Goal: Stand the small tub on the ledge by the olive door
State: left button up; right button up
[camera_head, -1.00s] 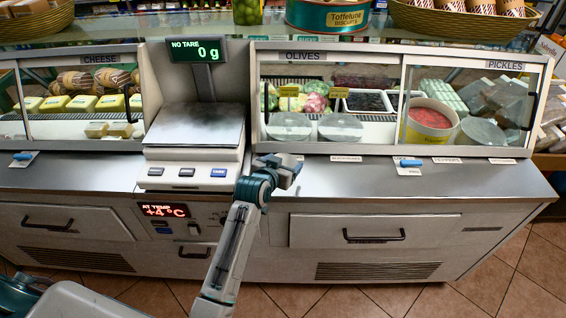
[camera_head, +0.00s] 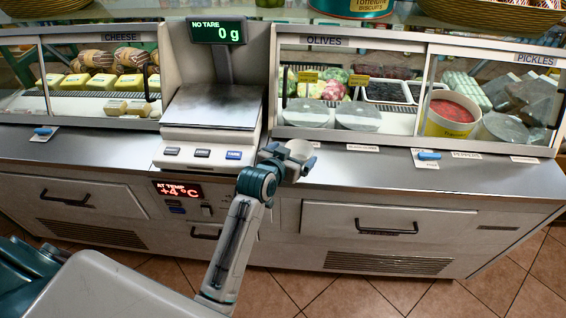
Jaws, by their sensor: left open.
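The olive door (camera_head: 352,92) is the glass front under the OLIVES label on the counter case. The ledge (camera_head: 400,150) is the narrow strip along its foot, with paper labels on it. My left gripper (camera_head: 309,164) is open in front of the case, just right of the scale; its fingers are small and partly hidden by its wrist. Whether anything is between the fingers I cannot tell. I cannot single out the small tub. Round lidded tubs (camera_head: 302,112) stand behind the olive glass. A larger tub of red food (camera_head: 449,116) stands behind the right-hand glass.
A scale (camera_head: 212,108) reading 0 g stands left of the gripper. A blue-handled tool (camera_head: 429,155) lies on a label to the right, and another (camera_head: 43,131) lies far left. The steel counter (camera_head: 370,175) is clear between. Drawers with handles (camera_head: 387,230) are below.

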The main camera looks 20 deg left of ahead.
pick_arm(q)
jog(key=v, duration=0.7)
jog(key=shift+b, duration=0.4)
dwell(0.5)
